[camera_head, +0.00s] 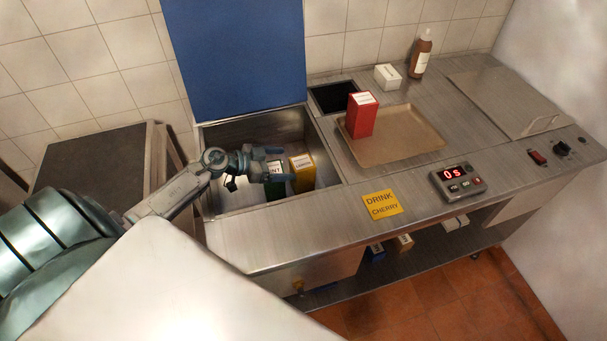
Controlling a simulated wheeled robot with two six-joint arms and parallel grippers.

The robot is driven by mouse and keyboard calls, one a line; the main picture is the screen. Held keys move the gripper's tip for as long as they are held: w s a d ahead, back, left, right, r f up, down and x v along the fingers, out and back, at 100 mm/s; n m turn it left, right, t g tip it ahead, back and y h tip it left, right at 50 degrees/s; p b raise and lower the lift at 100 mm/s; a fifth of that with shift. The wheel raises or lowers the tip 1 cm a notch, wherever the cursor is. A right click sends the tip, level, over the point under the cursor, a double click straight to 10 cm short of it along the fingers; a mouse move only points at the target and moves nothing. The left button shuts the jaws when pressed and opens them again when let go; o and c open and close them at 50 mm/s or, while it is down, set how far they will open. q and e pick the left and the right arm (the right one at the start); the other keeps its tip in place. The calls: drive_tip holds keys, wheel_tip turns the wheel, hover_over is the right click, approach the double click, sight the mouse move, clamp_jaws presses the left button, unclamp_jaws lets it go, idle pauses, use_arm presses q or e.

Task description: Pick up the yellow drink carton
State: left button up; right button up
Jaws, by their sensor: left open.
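The yellow drink carton (302,174) stands upright inside the open steel bin, toward its right side. A green carton (275,187) stands just left of it, partly hidden by my gripper. My left gripper (277,161) reaches in from the left over the bin, above the green carton and left of the yellow one. It is open, with nothing seen between its fingers. I cannot tell whether it touches the green carton. My right gripper is not in view.
The blue lid (236,60) stands raised behind the bin. A red carton (362,114) stands on a brown tray (416,142) to the right. A yellow note reading DRINK CHERRY (382,205) and a timer (457,183) lie on the counter. The bin's steel walls surround the cartons.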

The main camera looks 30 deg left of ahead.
sight(300, 163)
use_arm(q)
drive_tip(key=shift+p+x, duration=0.7)
drive_tip(key=shift+x, duration=1.85)
drive_tip(key=shift+a, duration=0.1)
drive_tip(key=c, duration=1.6)
